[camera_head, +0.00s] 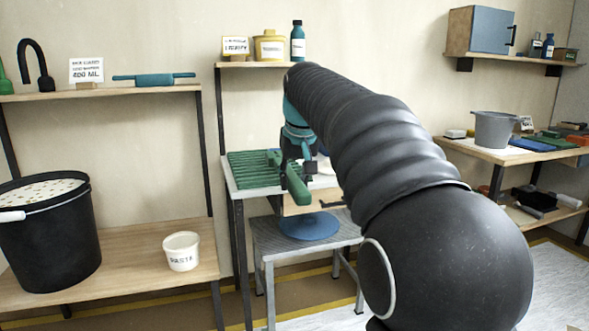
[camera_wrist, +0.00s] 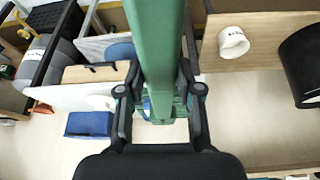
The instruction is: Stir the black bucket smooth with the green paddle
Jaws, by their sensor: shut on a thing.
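The black bucket (camera_head: 52,245) stands upright on the lower wooden shelf at the far left. Its open top shows a pale, speckled, lumpy content, and a white handle grip hangs at its rim. In the wrist view the bucket (camera_wrist: 303,62) is at the right edge, partly cut off. My gripper (camera_head: 297,160) is above the table in the middle, well to the right of the bucket, and is shut on the green paddle (camera_head: 296,186). In the wrist view the paddle (camera_wrist: 157,45) runs up between the fingers of my gripper (camera_wrist: 160,92).
A white PASTA tub (camera_head: 181,251) stands on the shelf right of the bucket. A green ribbed rack (camera_head: 248,171) lies on the table behind my gripper. A blue disc (camera_head: 309,226) sits on the grey stool below. An upper shelf (camera_head: 150,90) hangs above the bucket.

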